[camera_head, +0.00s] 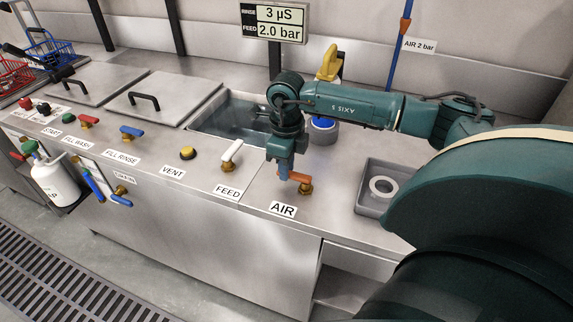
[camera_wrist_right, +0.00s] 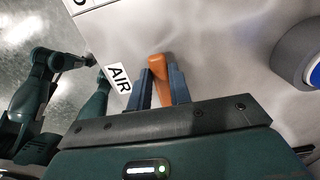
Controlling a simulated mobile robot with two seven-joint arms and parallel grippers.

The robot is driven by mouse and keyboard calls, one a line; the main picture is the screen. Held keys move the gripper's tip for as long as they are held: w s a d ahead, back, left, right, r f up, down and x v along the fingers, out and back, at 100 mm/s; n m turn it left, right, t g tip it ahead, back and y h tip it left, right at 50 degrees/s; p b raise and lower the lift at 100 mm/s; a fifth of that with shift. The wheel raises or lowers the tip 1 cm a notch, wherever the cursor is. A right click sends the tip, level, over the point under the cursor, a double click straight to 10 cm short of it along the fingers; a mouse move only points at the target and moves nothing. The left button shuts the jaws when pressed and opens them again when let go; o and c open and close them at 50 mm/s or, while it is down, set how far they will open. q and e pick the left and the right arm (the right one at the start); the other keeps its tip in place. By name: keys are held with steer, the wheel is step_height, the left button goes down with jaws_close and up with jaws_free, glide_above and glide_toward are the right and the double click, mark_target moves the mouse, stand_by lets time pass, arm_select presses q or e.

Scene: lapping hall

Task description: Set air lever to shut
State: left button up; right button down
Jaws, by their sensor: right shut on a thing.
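The air lever (camera_head: 297,178) has an orange handle on a brass valve body, on the steel counter behind the AIR label (camera_head: 283,209). In the head view its handle points left from the brass body, toward my gripper. My right gripper (camera_head: 284,174) reaches down from above and is shut on the handle.
The white FEED lever (camera_head: 231,152) and yellow VENT knob (camera_head: 187,153) stand to the left. A grey tray (camera_head: 366,204) with a white ring is to the right. An open basin (camera_head: 225,115) lies behind. A display (camera_head: 274,22) reads 3 µS and 2.0 bar.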

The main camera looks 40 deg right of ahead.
steer(key=shift+a, duration=0.1)
stand_by(0.4)
steer(key=c, duration=1.3)
jaws_free()
steer(key=shift+r, duration=0.1)
step_height(320, 180, up, 13)
steer(key=shift+s, duration=0.1)
